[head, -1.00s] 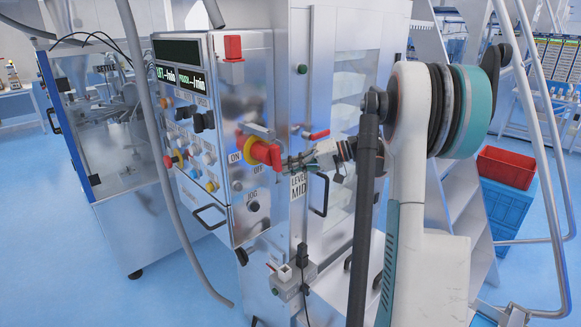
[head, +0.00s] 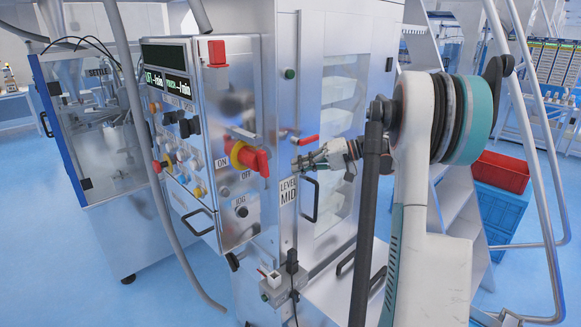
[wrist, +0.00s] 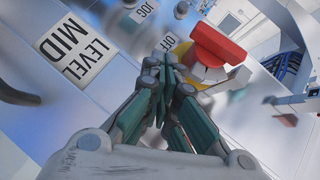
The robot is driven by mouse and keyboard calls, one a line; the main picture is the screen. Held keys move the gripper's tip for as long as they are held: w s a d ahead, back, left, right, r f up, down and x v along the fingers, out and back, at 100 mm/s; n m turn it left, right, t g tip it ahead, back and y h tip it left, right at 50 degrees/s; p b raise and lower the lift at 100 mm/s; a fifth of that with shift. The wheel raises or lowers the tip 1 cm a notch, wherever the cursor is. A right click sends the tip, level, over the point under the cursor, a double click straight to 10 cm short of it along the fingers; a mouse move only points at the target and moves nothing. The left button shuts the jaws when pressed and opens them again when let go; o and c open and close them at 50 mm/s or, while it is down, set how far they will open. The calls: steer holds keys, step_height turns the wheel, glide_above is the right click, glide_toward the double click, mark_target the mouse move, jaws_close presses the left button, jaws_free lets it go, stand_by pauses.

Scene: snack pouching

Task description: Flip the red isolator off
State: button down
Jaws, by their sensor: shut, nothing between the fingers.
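The red isolator (head: 250,157) is a red rotary handle on a yellow ring, on the steel control panel's lower right. ON and OFF labels stand beside it; I cannot tell which its handle points to. In the wrist view the red handle (wrist: 220,45) is just beyond my fingertips, up and to the right, with the fingers covering part of the yellow ring. My gripper (head: 299,165) is shut and empty, to the right of the handle, with a small gap between them in the head view. It also shows in the wrist view (wrist: 172,72).
A red lever (head: 307,140) is on the cabinet just above my gripper. A door handle (head: 310,200) and the LEVEL MID label (head: 287,191) are close below. A grey hose hangs left of the panel. A ladder stands at right.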

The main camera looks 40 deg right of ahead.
steer(key=s+d, duration=0.3)
steer(key=d, duration=0.1)
steer(key=shift+s+d+r, duration=0.15)
steer(key=shift+s+d, duration=0.25)
steer(key=shift+a, duration=0.1)
